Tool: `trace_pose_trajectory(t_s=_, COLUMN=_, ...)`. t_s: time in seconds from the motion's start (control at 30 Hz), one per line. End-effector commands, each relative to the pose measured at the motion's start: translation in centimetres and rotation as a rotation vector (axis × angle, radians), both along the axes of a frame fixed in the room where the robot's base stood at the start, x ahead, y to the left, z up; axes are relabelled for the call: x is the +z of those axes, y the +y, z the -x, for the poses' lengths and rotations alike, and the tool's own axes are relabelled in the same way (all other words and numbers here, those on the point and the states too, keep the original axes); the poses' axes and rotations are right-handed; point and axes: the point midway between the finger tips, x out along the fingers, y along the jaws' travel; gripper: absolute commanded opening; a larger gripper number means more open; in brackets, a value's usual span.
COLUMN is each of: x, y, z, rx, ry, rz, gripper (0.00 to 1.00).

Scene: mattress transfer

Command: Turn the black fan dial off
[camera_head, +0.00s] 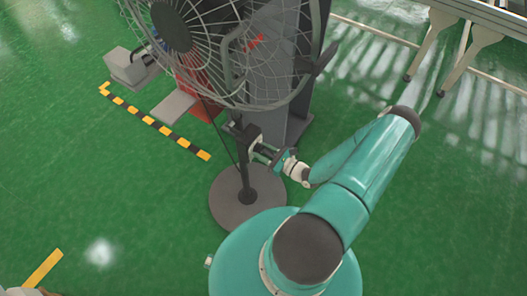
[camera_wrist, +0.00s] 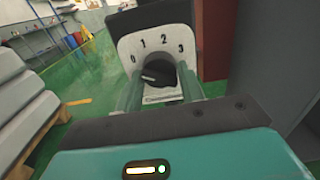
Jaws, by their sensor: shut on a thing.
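The black fan dial (camera_wrist: 158,73) sits on a pale plate (camera_wrist: 128,46) marked 0, 1, 2 and 3 in the wrist view. My gripper (camera_wrist: 159,88) has one finger on each side of the dial and is shut on it. I cannot tell for sure which number the dial points to. In the camera_head view, my gripper (camera_head: 262,153) reaches the control box (camera_head: 247,133) on the fan's pole from the right. The fan (camera_head: 225,45) stands upright on a round grey base (camera_head: 226,205); the dial itself is hidden there.
A dark grey column (camera_head: 287,100) stands close behind the fan. Black-and-yellow floor tape (camera_head: 155,122) runs at the left. A pallet with pale stacked slabs (camera_wrist: 28,105) shows at the left of the wrist view. The green floor left of the fan base is clear.

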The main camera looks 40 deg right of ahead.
Motion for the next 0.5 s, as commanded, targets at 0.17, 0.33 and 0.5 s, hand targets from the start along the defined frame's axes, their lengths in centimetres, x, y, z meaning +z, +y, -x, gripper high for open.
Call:
trace_pose_trajectory(t_s=0.17, x=-0.02, y=0.00, z=0.07, rx=0.001, ry=0.001, rz=0.000, gripper=0.60)
trace_pose_trajectory(t_s=0.33, x=-0.02, y=0.01, z=0.03, rx=0.000, ry=0.001, rz=0.000, gripper=0.60)
trace_pose_trajectory(t_s=0.5, x=-0.04, y=-0.23, z=0.57, rx=0.000, ry=0.002, rz=0.001, gripper=0.60)
